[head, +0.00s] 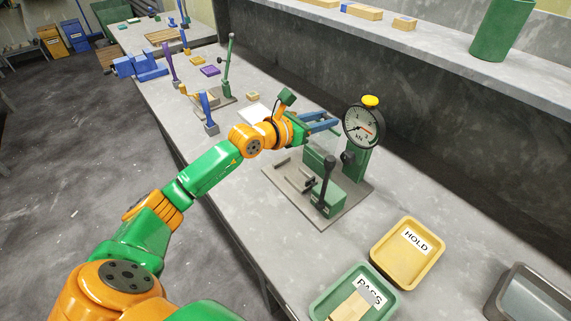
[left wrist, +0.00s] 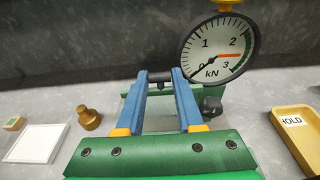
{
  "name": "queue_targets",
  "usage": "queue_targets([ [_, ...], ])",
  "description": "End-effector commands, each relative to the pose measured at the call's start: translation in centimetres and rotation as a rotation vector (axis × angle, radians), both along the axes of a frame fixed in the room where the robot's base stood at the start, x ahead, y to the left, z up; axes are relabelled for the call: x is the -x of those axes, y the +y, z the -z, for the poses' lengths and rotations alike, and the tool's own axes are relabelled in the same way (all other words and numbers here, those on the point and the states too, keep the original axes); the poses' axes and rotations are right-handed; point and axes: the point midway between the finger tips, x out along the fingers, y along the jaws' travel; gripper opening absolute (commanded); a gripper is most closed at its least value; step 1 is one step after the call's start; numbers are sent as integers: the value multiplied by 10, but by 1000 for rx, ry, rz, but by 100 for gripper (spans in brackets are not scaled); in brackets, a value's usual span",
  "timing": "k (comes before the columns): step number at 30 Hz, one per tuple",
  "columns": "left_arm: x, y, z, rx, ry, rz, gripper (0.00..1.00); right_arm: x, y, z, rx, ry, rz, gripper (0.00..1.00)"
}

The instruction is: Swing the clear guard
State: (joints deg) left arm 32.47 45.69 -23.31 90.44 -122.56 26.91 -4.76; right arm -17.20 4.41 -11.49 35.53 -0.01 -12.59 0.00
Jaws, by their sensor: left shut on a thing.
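My left gripper (head: 324,123) reaches over the press beside its gauge column. In the left wrist view its blue fingers (left wrist: 160,78) are closed on a short dark bar (left wrist: 160,76), which looks like the guard's handle. My right gripper is not in view.
A yellow HOLD tray (head: 408,270) and a green PASS tray (head: 321,300) holding a wooden block lie right of the press. A grey bin (head: 530,298) stands farther right. Several tools and a white plate (left wrist: 36,143) lie left. A shelf (head: 400,38) runs behind.

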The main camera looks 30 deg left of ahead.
Motion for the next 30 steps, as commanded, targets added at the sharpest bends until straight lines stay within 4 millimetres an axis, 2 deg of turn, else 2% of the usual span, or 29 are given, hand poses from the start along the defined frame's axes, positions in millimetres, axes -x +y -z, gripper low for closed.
queue_targets([
  [9,26,10,-2,-2,1,-1,0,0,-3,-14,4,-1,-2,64],
  [21,31,11,-1,-1,1,-1,0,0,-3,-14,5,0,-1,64],
  [30,55,19,7,-2,5,-1,1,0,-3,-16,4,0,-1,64],
])
